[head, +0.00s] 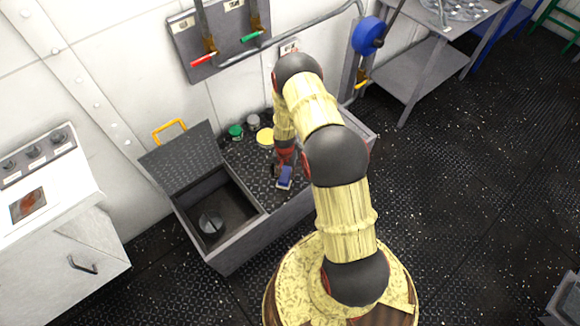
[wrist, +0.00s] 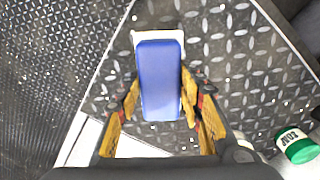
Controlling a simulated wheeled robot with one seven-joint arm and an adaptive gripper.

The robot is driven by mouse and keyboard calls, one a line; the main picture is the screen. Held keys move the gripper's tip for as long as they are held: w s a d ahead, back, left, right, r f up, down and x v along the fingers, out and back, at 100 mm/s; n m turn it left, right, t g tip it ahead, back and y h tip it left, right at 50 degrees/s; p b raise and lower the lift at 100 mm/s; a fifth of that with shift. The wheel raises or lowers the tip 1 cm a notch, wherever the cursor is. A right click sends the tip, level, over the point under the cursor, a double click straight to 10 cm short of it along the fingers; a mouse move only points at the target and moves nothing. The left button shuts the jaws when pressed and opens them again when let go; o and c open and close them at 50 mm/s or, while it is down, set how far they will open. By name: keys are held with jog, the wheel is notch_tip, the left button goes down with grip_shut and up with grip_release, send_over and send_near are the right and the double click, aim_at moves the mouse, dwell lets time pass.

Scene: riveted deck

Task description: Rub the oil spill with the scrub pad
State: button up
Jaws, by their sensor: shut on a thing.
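The scrub pad (head: 285,178) is a blue block with a white edge. It fills the middle of the wrist view (wrist: 160,80), between the yellow fingers. My gripper (head: 282,164) is shut on it and points down over the dark tread-plate top of the long grey chest (wrist: 235,60). I cannot tell whether the pad touches that surface. I cannot make out an oil spill for certain in either view; my gripper, the pad and my arm hide part of the chest top.
Left of the pad, the chest has an open compartment (head: 180,203) with its lid raised and a small grey object inside. A green-lidded jar (head: 236,131), a grey jar (head: 253,121) and a yellow round item (head: 265,137) stand behind. Levers hang on the wall above.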

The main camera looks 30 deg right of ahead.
jog(key=shift+r+p, duration=0.85)
jog(key=shift+r, duration=1.25)
